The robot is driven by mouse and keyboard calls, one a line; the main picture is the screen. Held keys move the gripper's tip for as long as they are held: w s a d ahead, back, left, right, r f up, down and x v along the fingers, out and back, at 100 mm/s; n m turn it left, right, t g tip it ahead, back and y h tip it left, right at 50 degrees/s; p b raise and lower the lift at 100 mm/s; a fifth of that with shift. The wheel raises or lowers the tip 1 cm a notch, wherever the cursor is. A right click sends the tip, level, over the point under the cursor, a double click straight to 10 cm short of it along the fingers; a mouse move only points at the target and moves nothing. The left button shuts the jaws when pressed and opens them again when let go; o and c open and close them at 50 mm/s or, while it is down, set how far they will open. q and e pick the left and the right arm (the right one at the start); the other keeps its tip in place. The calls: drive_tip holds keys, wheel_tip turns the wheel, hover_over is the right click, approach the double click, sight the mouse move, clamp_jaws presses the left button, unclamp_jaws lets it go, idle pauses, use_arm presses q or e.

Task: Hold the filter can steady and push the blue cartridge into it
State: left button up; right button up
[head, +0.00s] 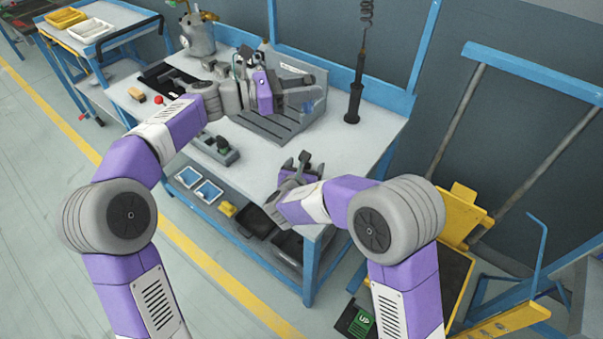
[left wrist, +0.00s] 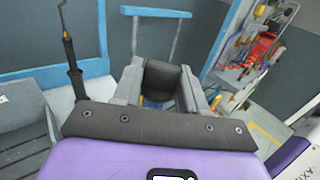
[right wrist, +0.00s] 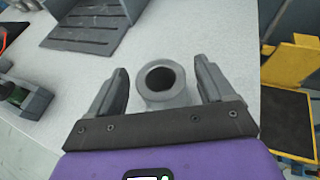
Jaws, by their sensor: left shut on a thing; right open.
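My left gripper (head: 310,88) is shut on a dark, rounded part (left wrist: 163,82), which shows between its fingers in the left wrist view. My right gripper (head: 303,160) is open near the front right of the bench. In the right wrist view a grey, hollow, round can (right wrist: 163,96), likely the filter can, shows between its open fingers, with a gap on each side. Its opening faces the camera and looks dark inside. In the head view my gripper largely hides it.
A grey ribbed fixture (head: 262,128) stands on the bench (head: 362,150) behind the grippers. A grey block with a green part (head: 216,148) lies at the front left. A black tool (head: 354,95) hangs upright at the right. The bench's right side is mostly clear.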

drive_tip(key=shift+w+d+f, duration=0.1)
drive_tip(key=shift+w+f, duration=0.05)
drive_tip(key=shift+w, duration=0.2)
drive_tip(key=shift+c, duration=0.3)
drive_tip(key=c, duration=1.1)
